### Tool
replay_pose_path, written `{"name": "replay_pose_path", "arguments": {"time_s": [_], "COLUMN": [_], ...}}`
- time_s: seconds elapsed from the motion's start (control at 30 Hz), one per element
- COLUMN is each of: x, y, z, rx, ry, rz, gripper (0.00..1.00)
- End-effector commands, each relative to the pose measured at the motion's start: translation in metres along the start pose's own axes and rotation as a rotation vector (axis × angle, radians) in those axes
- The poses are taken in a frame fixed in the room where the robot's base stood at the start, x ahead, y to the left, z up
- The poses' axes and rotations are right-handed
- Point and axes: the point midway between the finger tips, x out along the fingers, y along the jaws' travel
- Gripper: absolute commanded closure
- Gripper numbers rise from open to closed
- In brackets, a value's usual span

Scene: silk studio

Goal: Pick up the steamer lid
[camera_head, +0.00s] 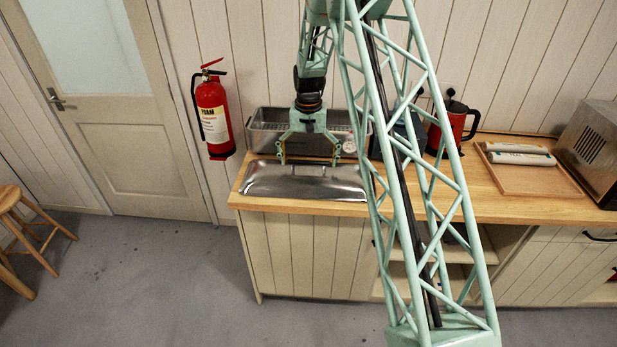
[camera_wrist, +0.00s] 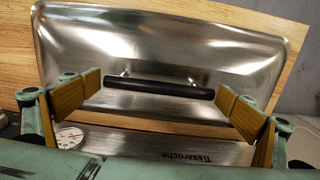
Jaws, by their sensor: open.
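The steamer lid (camera_head: 300,182) is a shiny rectangular metal lid lying on the wooden counter near its front left end. In the wrist view the lid (camera_wrist: 160,45) fills the upper middle, with a black bar handle (camera_wrist: 160,88) on two metal posts. My gripper (camera_head: 308,160) is open and empty above the lid's back side. In the wrist view the two yellow-padded fingers of my gripper (camera_wrist: 158,98) stand apart, one toward each end of the handle, not closed on it.
The metal steamer body (camera_head: 262,138) with a dial stands right behind the lid. A red press pot (camera_head: 455,128), a wooden tray (camera_head: 530,178) and a metal appliance (camera_head: 592,150) stand to the right. A fire extinguisher (camera_head: 213,118) hangs on the wall at left.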

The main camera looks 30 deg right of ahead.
Motion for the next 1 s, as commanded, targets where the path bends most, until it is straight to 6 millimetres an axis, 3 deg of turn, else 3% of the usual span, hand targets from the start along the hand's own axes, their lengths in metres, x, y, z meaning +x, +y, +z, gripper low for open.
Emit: {"name": "replay_pose_path", "arguments": {"time_s": [0.5, 0.93, 1.0], "x": [0.0001, 0.0002, -0.0006], "y": [0.0001, 0.0001, -0.0001], "z": [0.0002, 0.0002, -0.0003], "rx": [0.000, 0.000, 0.000], "ry": [0.000, -0.001, 0.001], "rz": [0.000, 0.000, 0.000], "gripper": [0.01, 0.40, 0.42]}}
